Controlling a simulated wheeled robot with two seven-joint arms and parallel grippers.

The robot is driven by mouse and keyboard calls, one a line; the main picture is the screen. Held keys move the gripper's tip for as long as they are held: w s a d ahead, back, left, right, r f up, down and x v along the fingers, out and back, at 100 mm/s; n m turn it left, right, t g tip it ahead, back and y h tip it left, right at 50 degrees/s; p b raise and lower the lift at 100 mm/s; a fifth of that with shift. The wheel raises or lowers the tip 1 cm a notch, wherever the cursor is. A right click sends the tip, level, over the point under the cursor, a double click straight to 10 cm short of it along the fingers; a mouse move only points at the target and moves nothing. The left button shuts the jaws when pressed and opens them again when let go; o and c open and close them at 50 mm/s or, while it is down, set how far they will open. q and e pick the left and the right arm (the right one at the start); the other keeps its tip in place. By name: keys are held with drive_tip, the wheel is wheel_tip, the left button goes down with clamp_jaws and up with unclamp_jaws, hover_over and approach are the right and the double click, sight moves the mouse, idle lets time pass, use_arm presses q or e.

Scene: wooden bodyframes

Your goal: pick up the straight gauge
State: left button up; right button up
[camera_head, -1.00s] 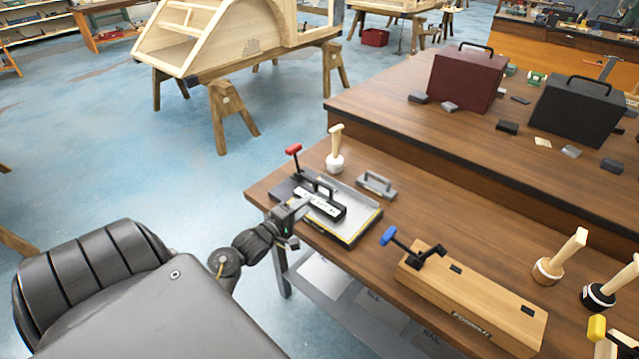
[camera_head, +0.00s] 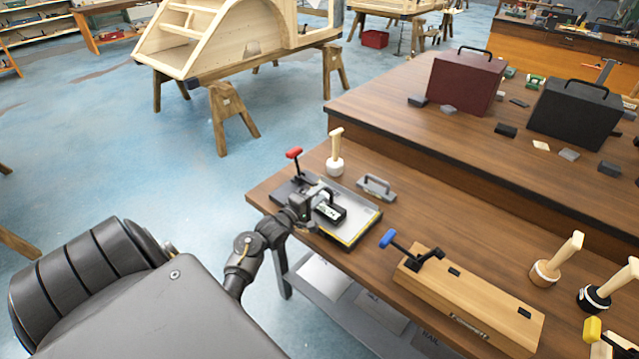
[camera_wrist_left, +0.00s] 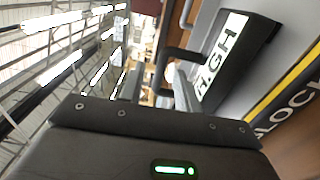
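A black block with an arched handle and a white label (camera_head: 330,211) lies on a grey tray with a yellow-striped edge (camera_head: 358,231). I take this block to be the straight gauge, but the label does not confirm it. In the left wrist view the block (camera_wrist_left: 245,40) shows large letters that look like "HIGH". My left gripper (camera_head: 321,193) is at the block's handle and hides part of it. In the left wrist view its fingers (camera_wrist_left: 157,88) are apart, and the black handle (camera_wrist_left: 183,54) shows close by them. I cannot tell whether they touch it. My right gripper is out of view.
A red-handled clamp (camera_head: 294,155) and a wooden-handled stamp (camera_head: 335,157) stand behind the tray. A grey handled block (camera_head: 376,188) lies to its right. A wooden box with a blue-handled clamp (camera_head: 470,298) is nearer. A raised bench (camera_head: 400,125) borders the table.

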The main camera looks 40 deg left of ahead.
sight(326, 190)
use_arm(q)
drive_tip(key=w, duration=0.3)
drive_tip(key=shift+w+f, duration=0.1)
drive_tip(key=shift+w, duration=0.25)
clamp_jaws()
